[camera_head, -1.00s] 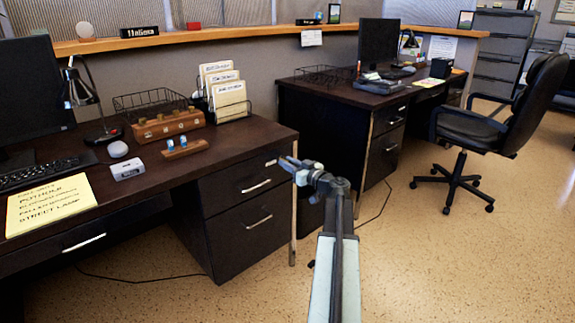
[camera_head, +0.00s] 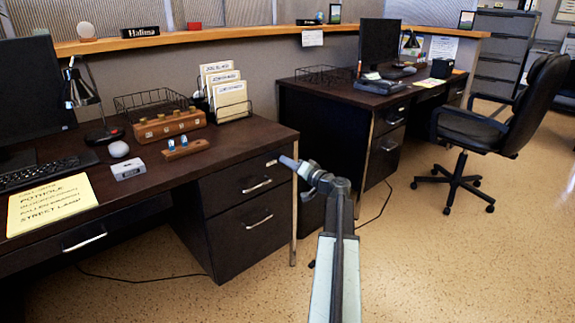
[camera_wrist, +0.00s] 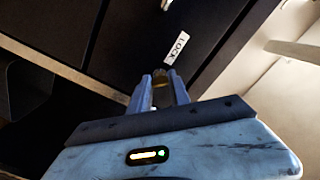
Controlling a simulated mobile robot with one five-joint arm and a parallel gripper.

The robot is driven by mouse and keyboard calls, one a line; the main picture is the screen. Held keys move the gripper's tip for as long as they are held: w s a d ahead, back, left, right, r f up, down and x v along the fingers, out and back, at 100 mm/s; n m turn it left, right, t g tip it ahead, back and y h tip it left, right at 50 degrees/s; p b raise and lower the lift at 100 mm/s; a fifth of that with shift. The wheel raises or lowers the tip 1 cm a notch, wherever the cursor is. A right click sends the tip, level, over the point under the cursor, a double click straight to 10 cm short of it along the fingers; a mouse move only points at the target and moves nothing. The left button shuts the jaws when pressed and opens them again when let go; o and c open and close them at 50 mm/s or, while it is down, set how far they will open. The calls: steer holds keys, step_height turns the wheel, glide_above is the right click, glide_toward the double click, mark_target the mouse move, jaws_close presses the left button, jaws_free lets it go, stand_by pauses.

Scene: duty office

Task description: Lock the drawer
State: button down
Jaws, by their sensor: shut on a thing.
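The desk's upper drawer (camera_head: 236,181) is closed, with a silver handle (camera_head: 257,186). A white LOCK label (camera_wrist: 177,48) is on the dark drawer front in the wrist view, and a small pale label (camera_head: 272,162) shows near the drawer's upper right corner in the head view. My gripper (camera_head: 288,162) is at that corner.
A lower drawer (camera_head: 240,230) is closed beneath. The desktop holds a wooden block with several brass knobs (camera_head: 170,126), a small wooden stand (camera_head: 186,149) and a yellow note (camera_head: 50,205). A second desk (camera_head: 390,125) stands right of my arm. The floor in front is open.

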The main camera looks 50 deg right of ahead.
steer(key=shift+m, duration=4.3)
steer(key=c, duration=1.2)
jaws_free()
steer(key=s, duration=0.7)
steer(key=shift+s+a, duration=0.25)
steer(key=shift+s, duration=0.1)
